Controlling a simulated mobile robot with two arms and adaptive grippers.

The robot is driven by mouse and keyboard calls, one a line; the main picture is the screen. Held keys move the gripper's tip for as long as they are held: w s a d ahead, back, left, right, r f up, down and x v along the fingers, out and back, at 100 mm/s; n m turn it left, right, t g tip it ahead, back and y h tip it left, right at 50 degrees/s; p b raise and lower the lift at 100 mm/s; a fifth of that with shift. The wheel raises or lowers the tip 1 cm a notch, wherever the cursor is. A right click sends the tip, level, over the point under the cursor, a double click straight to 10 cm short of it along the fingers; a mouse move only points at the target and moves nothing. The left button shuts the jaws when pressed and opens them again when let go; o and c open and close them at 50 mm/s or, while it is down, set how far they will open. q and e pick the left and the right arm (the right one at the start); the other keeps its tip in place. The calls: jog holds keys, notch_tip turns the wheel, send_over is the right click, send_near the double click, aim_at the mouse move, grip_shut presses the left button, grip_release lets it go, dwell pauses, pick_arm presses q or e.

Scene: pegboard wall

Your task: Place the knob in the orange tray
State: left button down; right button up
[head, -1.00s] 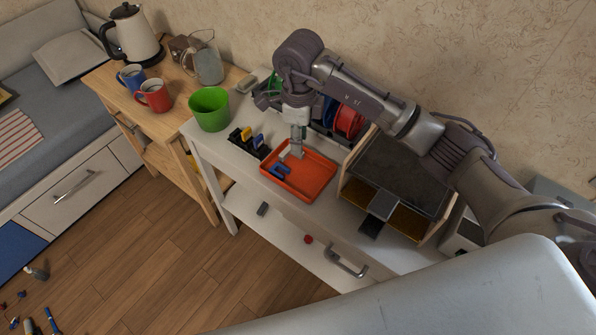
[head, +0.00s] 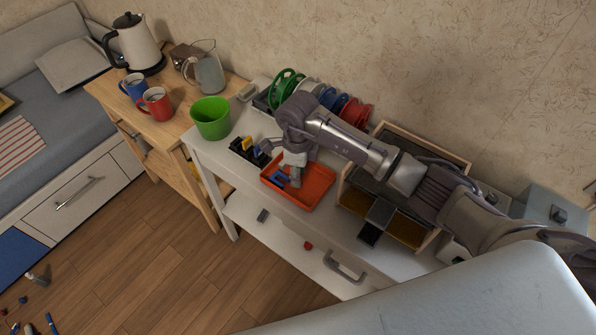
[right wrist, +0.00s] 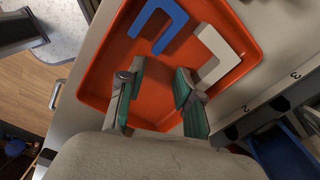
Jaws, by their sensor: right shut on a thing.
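The orange tray (head: 318,193) sits on the white bench, left of a wood-framed unit. It also shows in the right wrist view (right wrist: 232,22). My right gripper (head: 296,181) is low over the tray's left half. In the right wrist view my right gripper (right wrist: 160,90) has its green pads part-way closed, on either side of an orange-red patch. The held knob's outline cannot be told apart there from the tray behind. A blue bracket (right wrist: 160,22) and a white bracket (right wrist: 222,52) lie in the tray beyond the fingertips. My left gripper is not in view.
A green cup (head: 211,120) stands at the bench's left end. Spools, including a red one (head: 357,112), stand behind the tray. The wood-framed unit (head: 342,188) is close on the right. A small red thing (head: 307,246) and a handle (head: 345,268) show below the bench top.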

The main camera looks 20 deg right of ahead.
jog(key=shift+f, duration=0.15)
jog(key=o, duration=0.5)
jog(key=shift+r, duration=0.6)
notch_tip(320, 180, up, 11)
jog(key=shift+r+b, duration=0.1)
jog(key=shift+b, duration=0.95)
